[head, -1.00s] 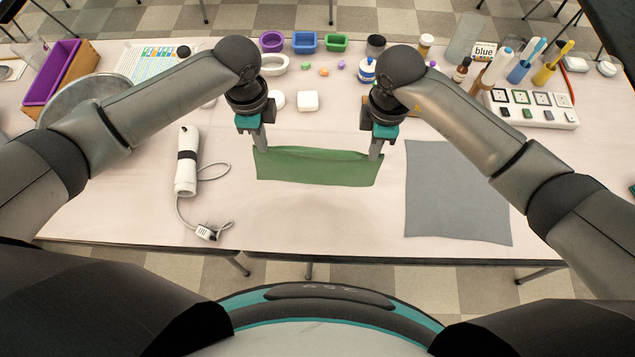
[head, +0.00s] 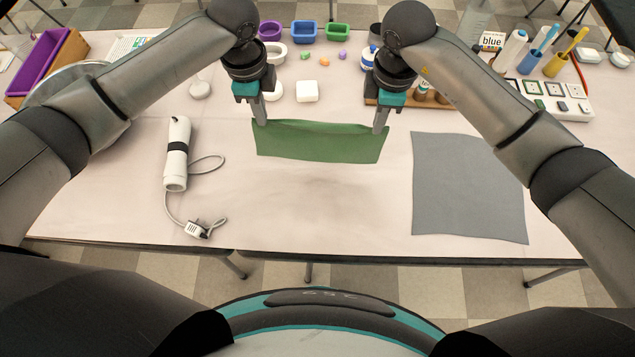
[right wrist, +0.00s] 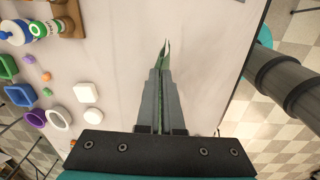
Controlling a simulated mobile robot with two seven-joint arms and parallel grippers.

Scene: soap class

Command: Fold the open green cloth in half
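The green cloth (head: 320,143) hangs between my two grippers above the table, its upper edge pulled nearly straight. My left gripper (head: 262,122) is shut on its upper left corner. My right gripper (head: 380,128) is shut on its upper right corner. In the right wrist view the right fingers (right wrist: 161,95) are together with a thin strip of the green cloth (right wrist: 166,50) between and beyond them. A faint shadow lies on the table below the cloth.
A grey cloth (head: 468,188) lies flat on the right. A white corded device (head: 176,155) lies on the left. Soap pieces such as the white block (head: 307,91), several small bins and bottles stand behind. The table (head: 310,210) in front of the cloth is clear.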

